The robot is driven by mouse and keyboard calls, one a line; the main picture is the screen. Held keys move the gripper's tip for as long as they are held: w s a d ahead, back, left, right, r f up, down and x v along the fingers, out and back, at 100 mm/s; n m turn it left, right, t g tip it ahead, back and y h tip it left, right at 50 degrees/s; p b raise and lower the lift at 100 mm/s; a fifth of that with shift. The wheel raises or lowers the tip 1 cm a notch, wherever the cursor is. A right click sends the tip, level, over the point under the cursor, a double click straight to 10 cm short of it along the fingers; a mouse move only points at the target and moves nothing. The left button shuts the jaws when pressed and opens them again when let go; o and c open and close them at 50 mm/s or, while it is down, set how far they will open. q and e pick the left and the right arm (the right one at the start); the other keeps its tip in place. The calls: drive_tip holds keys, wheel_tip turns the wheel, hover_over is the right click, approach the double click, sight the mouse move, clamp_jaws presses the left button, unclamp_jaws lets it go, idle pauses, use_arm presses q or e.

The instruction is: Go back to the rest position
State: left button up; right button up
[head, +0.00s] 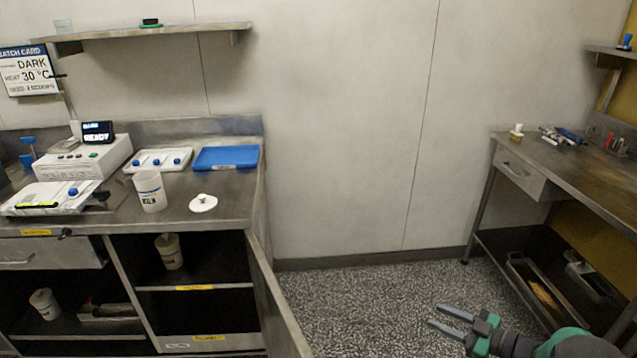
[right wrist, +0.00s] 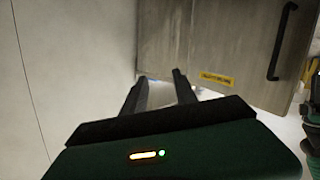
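My right gripper (head: 433,314) is at the lower right of the head view, over the speckled floor. Its two fingers are apart with nothing between them. In the right wrist view the fingers (right wrist: 160,76) are also parted and empty, pointing toward a steel cabinet door (right wrist: 215,45) with a dark handle. My left gripper does not show in the head view. A dark green and black part at the right edge of the right wrist view is too cropped to tell as a gripper.
The left steel counter (head: 225,211) holds a white cup (head: 150,191), a white lid (head: 203,203) and a blue tray (head: 225,158). Below it, a cabinet door (head: 275,305) stands open. A steel table (head: 570,165) stands right. Floor (head: 370,300) between is clear.

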drive_tip(key=w+r+m+t+h, duration=0.2)
drive_tip(key=w+r+m+h, duration=0.2)
drive_tip(key=w+r+h, duration=0.15)
drive_tip(key=s+a+f+m+g+h, duration=0.2)
drive_tip(key=s+a+m+g, duration=0.15)
drive_tip(key=s, duration=0.65)
drive_tip(key=s+a+f+m+g+h, duration=0.1)
drive_tip(key=s+a+m+g+h, duration=0.3)
drive_tip(key=s, duration=0.6)
drive_tip(key=s+a+f+m+g, duration=0.15)
drive_tip(key=s+a, duration=0.35)
drive_tip(key=s, duration=0.5)
wheel_tip(320, 180, up, 18)
drive_tip(key=s+g+p, duration=0.1)
drive_tip(key=p, duration=1.7)
drive_tip(key=shift+a+n, duration=0.2)
drive_tip(key=shift+n, duration=0.1)
drive_tip(key=shift+y, duration=0.25)
